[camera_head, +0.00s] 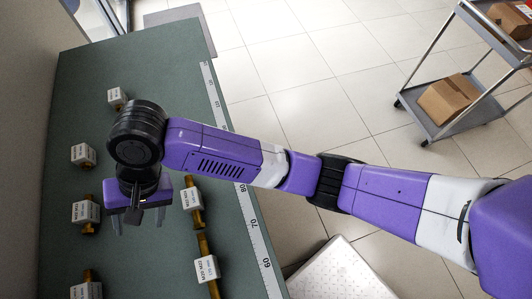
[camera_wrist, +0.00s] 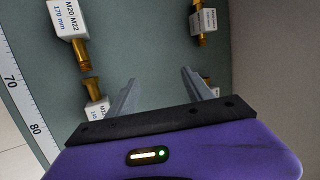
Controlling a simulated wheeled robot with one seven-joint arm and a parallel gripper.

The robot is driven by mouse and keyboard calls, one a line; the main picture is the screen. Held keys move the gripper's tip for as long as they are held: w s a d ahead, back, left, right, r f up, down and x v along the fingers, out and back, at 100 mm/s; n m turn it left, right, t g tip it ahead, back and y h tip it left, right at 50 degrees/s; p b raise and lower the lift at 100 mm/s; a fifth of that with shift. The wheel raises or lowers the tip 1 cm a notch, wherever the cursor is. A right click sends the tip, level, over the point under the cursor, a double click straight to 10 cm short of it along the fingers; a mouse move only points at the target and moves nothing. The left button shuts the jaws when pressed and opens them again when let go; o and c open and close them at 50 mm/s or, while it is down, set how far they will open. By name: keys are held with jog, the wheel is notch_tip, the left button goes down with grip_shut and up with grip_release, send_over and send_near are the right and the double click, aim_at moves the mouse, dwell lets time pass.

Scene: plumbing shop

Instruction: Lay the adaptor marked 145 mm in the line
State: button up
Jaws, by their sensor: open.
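Several more labelled adaptors lie along the left side: one (camera_head: 86,212), one (camera_head: 83,155), one (camera_head: 116,97) and one cut off at the bottom (camera_head: 86,290). I cannot read 145 mm on any label. My gripper (camera_head: 138,226) is open and empty above the bench, between row and left side; its fingers (camera_wrist: 158,76) point down.
The green bench (camera_head: 130,60) carries a ruler strip (camera_head: 252,224) along its right edge. A wall bounds the left. A grey trolley (camera_head: 440,120) with cardboard boxes (camera_head: 450,98) stands on the tiled floor at right. A white patterned slab (camera_head: 340,270) lies below the bench edge.

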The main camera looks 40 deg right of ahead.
jog(key=s+a+t+y, duration=0.1)
jog(key=a+t+y, duration=0.25)
jog(key=a, duration=0.25)
jog(key=s+d+f+m+t+h, duration=0.2)
jog(key=s+d+t, duration=0.3)
jog(key=d, duration=0.5)
jog(key=s+d+f+m+t+h, duration=0.1)
jog(key=s+d+m+t+h, duration=0.25)
jog(key=d, duration=0.75)
jog(key=s+d+r+n+t+h, duration=0.1)
jog(key=s+d+r+n+h, duration=0.1)
jog(key=s+d+r+n, duration=0.2)
jog(key=s+d+r+n+t+h, duration=0.1)
jog(key=s+d+r+n, duration=0.3)
jog(key=s+d, duration=0.6)
jog(key=shift+s+d+r+t+h, duration=0.25)
jog(key=shift+d+r+t+h, duration=0.15)
jog(key=shift+d+t, duration=0.5)
jog(key=shift+d+n, duration=0.1)
jog(key=shift+n, duration=0.15)
